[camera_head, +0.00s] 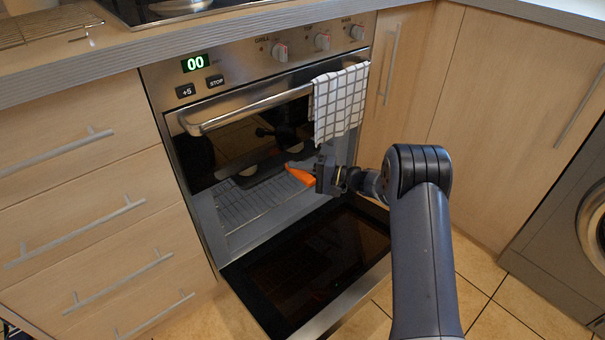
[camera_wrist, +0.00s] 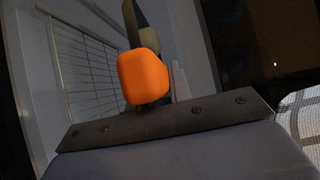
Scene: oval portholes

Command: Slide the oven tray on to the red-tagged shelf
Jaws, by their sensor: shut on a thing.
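The oven tray (camera_head: 262,172) is a dark, flat thing inside the open oven, above a wire rack (camera_head: 240,203). Glass and reflections partly hide it. My gripper (camera_head: 301,174) reaches in from the right, with its orange fingertips shut at the tray's near right edge. In the wrist view my gripper (camera_wrist: 146,78) shows as orange tips, with a dark edge-on strip, seemingly the tray (camera_wrist: 133,20), running beyond them. The wire rack (camera_wrist: 85,65) lies to their left, apart from the strip. I cannot make out a red tag on any shelf.
The oven door (camera_head: 310,262) is folded down in front. A checked towel (camera_head: 339,103) hangs on the oven handle (camera_head: 245,106), just above my gripper. Drawers (camera_head: 90,220) stand at the left, a cupboard (camera_head: 500,120) and a washing machine (camera_head: 575,215) at the right.

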